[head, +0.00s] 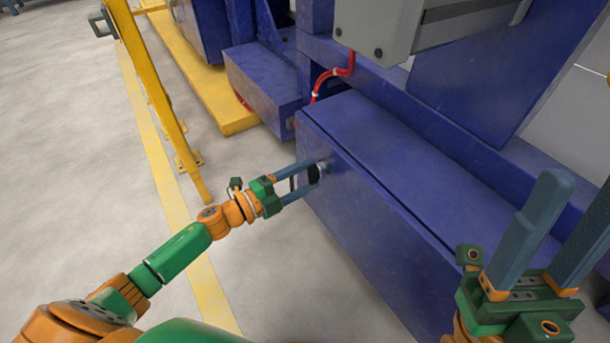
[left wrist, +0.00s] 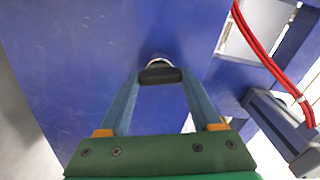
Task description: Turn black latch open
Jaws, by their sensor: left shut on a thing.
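The black latch (head: 314,174) sits on the side face of a long blue box (head: 349,219), near its far end. It also shows in the left wrist view (left wrist: 160,76), in front of a round metal ring on the blue face. My left gripper (head: 311,175) reaches the latch from the left and is shut on it, with one finger at each end of the latch. In the left wrist view, the fingertips (left wrist: 160,75) touch the latch's two ends. My right gripper (head: 563,234) is at the lower right, open and empty, fingers pointing up, away from the latch.
A red cable (head: 332,76) runs above the box's far end. A yellow rail (head: 155,85) stands on the floor to the left of the box. A grey unit (head: 385,25) overhangs at the top. The grey floor left of the box is open.

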